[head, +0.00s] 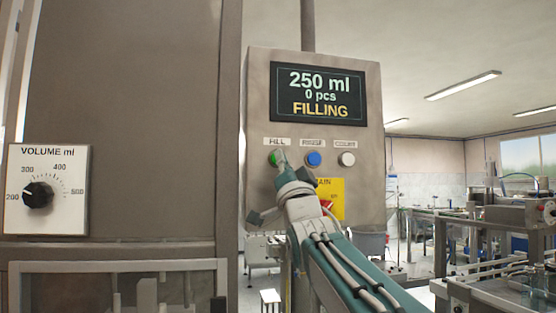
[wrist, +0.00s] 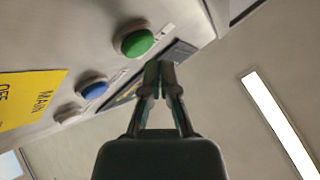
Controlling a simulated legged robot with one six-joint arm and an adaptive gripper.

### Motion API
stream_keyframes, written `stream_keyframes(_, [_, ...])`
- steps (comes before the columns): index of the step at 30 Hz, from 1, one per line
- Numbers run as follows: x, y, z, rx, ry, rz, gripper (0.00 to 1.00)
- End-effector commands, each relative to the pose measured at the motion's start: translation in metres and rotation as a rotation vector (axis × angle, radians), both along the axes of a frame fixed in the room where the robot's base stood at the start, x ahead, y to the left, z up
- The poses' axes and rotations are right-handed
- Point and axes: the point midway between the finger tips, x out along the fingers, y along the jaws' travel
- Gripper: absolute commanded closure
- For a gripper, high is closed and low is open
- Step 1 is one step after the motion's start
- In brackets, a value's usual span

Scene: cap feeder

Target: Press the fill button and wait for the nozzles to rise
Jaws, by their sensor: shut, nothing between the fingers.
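The green fill button (head: 274,158) is on the grey control box (head: 258,95), under a label reading FILL. It also shows in the wrist view (wrist: 137,42). My gripper (head: 281,154) is shut and empty, its tips at the button's right edge in the head view. In the wrist view my gripper (wrist: 159,66) has its fingertips together, just below and right of the green button; I cannot tell whether they touch it. The display (head: 318,93) reads 250 ml, 0 pcs, FILLING. The nozzles are not recognisable in these frames.
A blue button (head: 313,159) and a white button (head: 347,159) sit right of the green one. A yellow main switch plate (head: 337,190) is below, partly behind my arm. A volume dial (head: 38,194) is on the left panel. Benches with equipment stand at right.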

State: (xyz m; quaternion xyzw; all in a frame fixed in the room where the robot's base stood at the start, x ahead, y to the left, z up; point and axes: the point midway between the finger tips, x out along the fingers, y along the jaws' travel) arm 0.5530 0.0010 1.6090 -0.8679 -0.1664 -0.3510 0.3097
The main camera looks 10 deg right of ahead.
Motion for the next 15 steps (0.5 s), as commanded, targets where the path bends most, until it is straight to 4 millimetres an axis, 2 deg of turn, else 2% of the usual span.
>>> stream_keyframes(15, [-0.044, 0.000, 0.001, 0.001, -0.002, 0.000, 1.00])
